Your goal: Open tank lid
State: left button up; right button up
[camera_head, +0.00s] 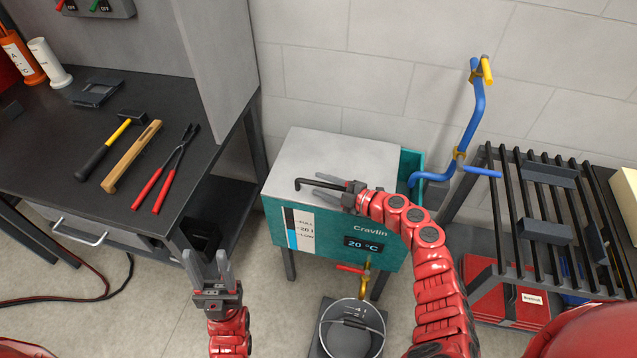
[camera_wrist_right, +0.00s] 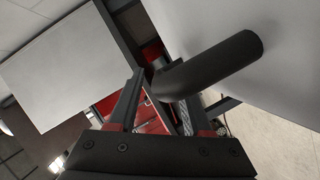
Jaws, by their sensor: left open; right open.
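The tank (camera_head: 335,226) is a teal box on legs with "Cravlin", a level gauge and a 20 °C display on its front. Its flat grey lid (camera_head: 345,152) lies level on top. A black bent handle (camera_head: 305,184) sticks out at the lid's front edge. My right gripper (camera_head: 320,184) is open at this handle. In the right wrist view the dark handle (camera_wrist_right: 218,65) bends down towards the space between the open fingers (camera_wrist_right: 155,100); I cannot tell whether they touch it. My left gripper (camera_head: 207,264) is open and empty, left of the tank, fingers pointing up.
A black workbench (camera_head: 60,185) with a hammer (camera_head: 110,140) and red-handled pliers (camera_head: 168,165) stands left. A blue pipe (camera_head: 476,115) rises behind right. A bucket (camera_head: 352,335) stands below the tank's tap. A slatted rack (camera_head: 545,215) is at right.

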jog(key=shift+x, duration=0.95)
jog(key=shift+f, duration=0.1)
grip_shut()
jog(key=shift+s, duration=0.1)
dwell(0.5)
